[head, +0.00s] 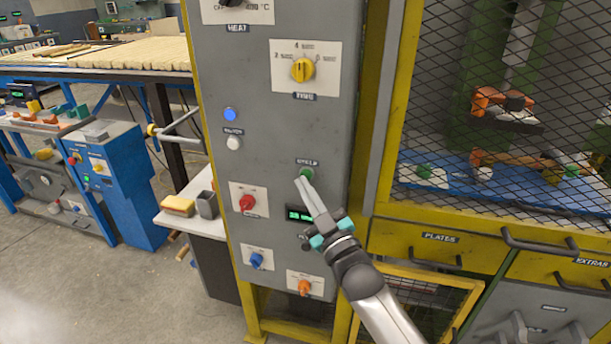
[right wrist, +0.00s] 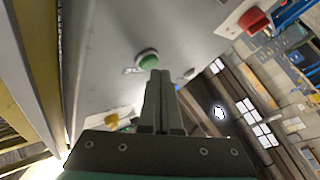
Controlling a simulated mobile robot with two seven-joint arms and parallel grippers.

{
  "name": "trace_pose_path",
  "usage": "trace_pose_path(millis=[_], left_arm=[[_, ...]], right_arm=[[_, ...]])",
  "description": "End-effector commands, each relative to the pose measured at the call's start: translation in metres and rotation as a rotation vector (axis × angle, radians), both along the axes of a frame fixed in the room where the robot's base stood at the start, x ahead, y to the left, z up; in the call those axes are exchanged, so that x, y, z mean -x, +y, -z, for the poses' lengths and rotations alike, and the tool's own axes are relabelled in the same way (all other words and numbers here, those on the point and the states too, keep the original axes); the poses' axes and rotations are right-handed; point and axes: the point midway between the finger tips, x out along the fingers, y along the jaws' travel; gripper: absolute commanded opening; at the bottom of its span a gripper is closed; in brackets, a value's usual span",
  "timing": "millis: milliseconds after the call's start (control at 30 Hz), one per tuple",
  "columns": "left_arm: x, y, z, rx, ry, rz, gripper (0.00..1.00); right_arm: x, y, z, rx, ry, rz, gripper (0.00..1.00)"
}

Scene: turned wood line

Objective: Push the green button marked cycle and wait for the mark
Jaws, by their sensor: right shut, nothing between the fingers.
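The green button (head: 306,173) sits on the grey control panel (head: 270,130) under a dark label that appears to read cycle. It also shows in the right wrist view (right wrist: 148,59), just beyond my fingertips. My right gripper (head: 301,183) is shut and empty, its tips at the lower left edge of the button. I cannot tell whether the tips touch it. A small display with green figures (head: 299,214) is below the button, partly hidden by my gripper. My left gripper is not in view.
The panel also carries a yellow knob (head: 303,69), a blue light (head: 230,114), a white button (head: 233,143), a red knob (head: 247,202), a blue knob (head: 256,260) and an orange knob (head: 304,287). A mesh guard (head: 500,120) stands at right. A side shelf (head: 190,220) is at left.

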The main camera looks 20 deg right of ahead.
Motion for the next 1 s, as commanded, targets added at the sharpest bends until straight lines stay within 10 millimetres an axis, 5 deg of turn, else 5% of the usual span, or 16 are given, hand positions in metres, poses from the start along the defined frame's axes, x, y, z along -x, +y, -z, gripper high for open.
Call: trace_pose_path(millis=[1000], left_arm=[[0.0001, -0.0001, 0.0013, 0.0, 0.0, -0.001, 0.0]], right_arm=[[-0.0062, -0.0043, 0.0, 0.001, 0.001, 0.001, 0.0]])
